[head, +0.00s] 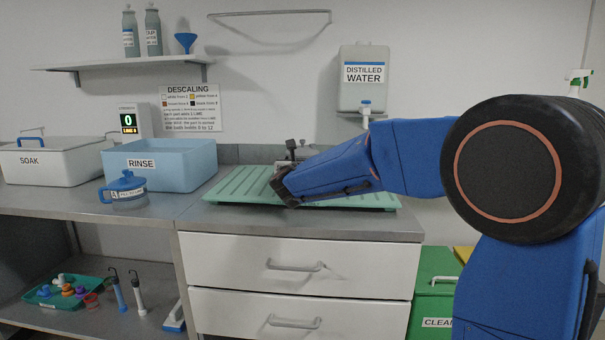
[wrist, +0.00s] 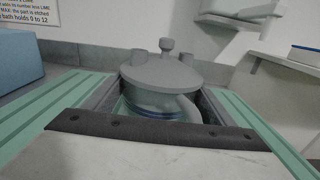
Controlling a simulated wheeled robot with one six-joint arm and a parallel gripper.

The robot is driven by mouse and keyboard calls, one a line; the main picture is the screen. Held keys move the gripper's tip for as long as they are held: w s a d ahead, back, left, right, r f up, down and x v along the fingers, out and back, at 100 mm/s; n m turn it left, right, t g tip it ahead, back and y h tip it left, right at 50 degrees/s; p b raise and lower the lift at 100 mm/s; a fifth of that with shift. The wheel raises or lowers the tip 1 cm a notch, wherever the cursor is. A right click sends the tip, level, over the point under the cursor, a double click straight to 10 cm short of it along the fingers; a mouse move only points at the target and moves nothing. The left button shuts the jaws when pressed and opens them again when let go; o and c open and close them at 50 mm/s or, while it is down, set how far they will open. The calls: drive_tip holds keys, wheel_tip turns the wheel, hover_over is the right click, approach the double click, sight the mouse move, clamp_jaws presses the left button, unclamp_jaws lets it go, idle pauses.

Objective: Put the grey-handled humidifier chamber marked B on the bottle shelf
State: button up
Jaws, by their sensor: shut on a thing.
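The grey-handled humidifier chamber (wrist: 160,78) has a grey lid with several short ports, a grey handle and a clear body. It stands upright at the green drain rack (head: 240,184). My gripper (head: 284,190) is shut on it, with a finger on either side in the wrist view. In the head view only its grey top (head: 300,151) shows behind my gripper. Its letter mark is hidden. The wall shelf (head: 110,65) at the upper left holds two grey bottles (head: 153,30) and a blue funnel (head: 186,41).
A blue-lidded chamber marked A (head: 127,190) stands on the counter before the blue RINSE tub (head: 160,165). The white SOAK tub (head: 50,165) is further left. A distilled water tank (head: 362,95) hangs behind the rack.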

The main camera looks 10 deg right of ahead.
drive_tip(key=shift+f, duration=2)
drive_tip(key=o, duration=1.2)
drive_tip(key=shift+f, duration=0.15)
drive_tip(key=shift+c, duration=0.2)
drive_tip(key=o, duration=0.4)
drive_tip(key=shift+o, duration=0.2)
